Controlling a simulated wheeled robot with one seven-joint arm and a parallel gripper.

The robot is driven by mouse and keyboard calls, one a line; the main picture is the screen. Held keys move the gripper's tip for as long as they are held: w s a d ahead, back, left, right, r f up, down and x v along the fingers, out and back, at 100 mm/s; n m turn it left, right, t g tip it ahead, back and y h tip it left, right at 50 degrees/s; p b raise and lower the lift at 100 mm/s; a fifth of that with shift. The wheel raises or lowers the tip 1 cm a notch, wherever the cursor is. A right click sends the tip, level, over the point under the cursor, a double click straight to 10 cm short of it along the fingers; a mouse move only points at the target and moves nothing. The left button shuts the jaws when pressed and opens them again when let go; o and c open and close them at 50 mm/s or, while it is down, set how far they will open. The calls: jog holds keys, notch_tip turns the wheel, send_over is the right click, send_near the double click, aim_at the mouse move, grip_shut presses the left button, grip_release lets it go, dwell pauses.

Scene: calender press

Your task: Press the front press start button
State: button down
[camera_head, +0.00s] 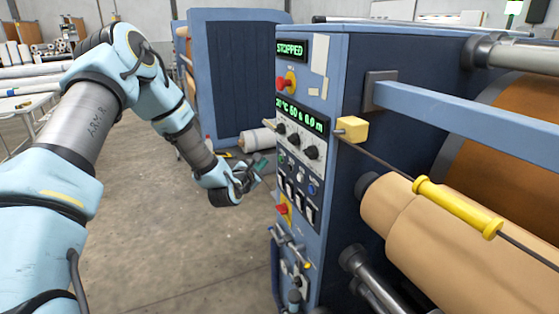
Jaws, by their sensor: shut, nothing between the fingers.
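The press control panel (298,152) is on the narrow blue end face of the press, in the middle of the head view. A small green button (282,158) shows at its left side, below the dark knobs (295,140); it may be the start button, but its label is too small to read. A small blue button (313,188) is lower right. My gripper (262,166) is shut and empty, just left of the panel near the green button's height. It appears apart from the panel.
Red stop buttons on yellow sit above (281,84) and below (283,209) the knobs. Levers and fittings (290,262) protrude under the panel. A blue bar (460,115) and a brown roll (430,225) are to the right. Open concrete floor (180,250) lies left.

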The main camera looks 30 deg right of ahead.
aim_at(280, 159)
jog(key=shift+s+d, duration=0.15)
jog(key=shift+d, duration=1.05)
jog(key=shift+d+b, duration=0.1)
jog(key=shift+b, duration=0.2)
dwell(0.9)
jog(key=shift+d, duration=0.35)
